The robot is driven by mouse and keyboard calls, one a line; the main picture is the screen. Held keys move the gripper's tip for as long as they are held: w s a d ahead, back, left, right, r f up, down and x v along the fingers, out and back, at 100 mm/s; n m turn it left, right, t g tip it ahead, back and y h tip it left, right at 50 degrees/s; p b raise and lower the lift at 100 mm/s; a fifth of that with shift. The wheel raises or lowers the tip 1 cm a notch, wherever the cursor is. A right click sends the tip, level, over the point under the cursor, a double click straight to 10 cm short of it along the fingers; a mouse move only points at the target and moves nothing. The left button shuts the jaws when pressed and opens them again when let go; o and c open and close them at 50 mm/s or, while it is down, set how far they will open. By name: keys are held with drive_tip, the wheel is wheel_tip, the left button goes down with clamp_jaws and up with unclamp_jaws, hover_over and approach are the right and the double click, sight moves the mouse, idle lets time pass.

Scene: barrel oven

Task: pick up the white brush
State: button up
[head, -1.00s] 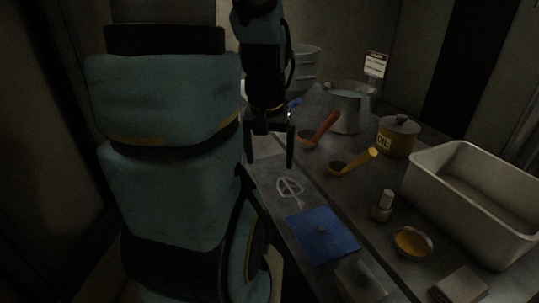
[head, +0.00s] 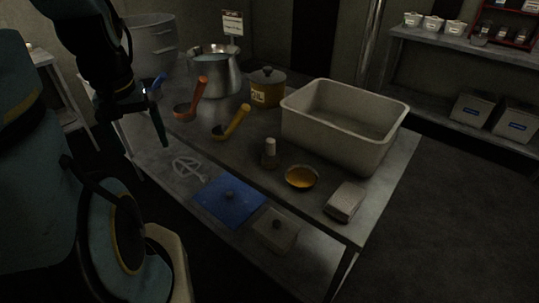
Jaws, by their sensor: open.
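A small upright object with a white top and a tan lower part (head: 269,153) stands on the metal table, left of the big pale tub; it looks like the white brush, but the picture is dark and small. My gripper (head: 138,140) hangs at the left of the table, pointing down, open and empty. It is well to the left of the brush and apart from it, with the ladles between them. The brush is not covered by anything.
The table (head: 395,165) also holds a big tub (head: 345,142), a bowl of orange stuff (head: 301,178), a grey block (head: 345,200), yellow (head: 232,124) and orange ladles (head: 190,105), an oil pot (head: 267,92) and a metal jug (head: 216,75). Floor at right is clear.

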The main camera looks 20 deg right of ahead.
drive_tip(key=shift+o, duration=0.2)
drive_tip(key=w+d+f+m+b, duration=0.1)
drive_tip(key=w+d, duration=0.4)
drive_tip(key=d, duration=0.5)
drive_tip(key=shift+f+g, duration=0.3)
drive_tip(key=m+g+b, duration=0.1)
drive_tip(key=b, duration=0.1)
approach(271, 152)
drive_tip(key=shift+w+d+f, duration=0.1)
drive_tip(key=shift+w, duration=0.55)
drive_tip(key=shift+w+d+f, duration=0.1)
drive_tip(key=shift+w, duration=0.5)
drive_tip(key=f, duration=0.3)
drive_tip(key=f+p, duration=0.1)
drive_tip(key=f, duration=0.1)
drive_tip(key=shift+s+d, duration=0.2)
drive_tip(key=shift+d, duration=0.15)
drive_tip(key=shift+s+a+f+p, duration=0.15)
drive_tip(key=shift+f+p, duration=0.35)
drive_tip(key=shift+f, duration=0.9)
drive_tip(key=shift+s+a+f+p, duration=0.15)
drive_tip(key=shift+f+p, duration=0.3)
drive_tip(key=shift+f, duration=1)
drive_tip(key=shift+d, duration=0.1)
drive_tip(key=shift+c, duration=0.2)
clamp_jaws()
wheel_tip(271, 152, up, 10)
drive_tip(key=shift+r+b, duration=0.1)
drive_tip(key=shift+b, duration=1.05)
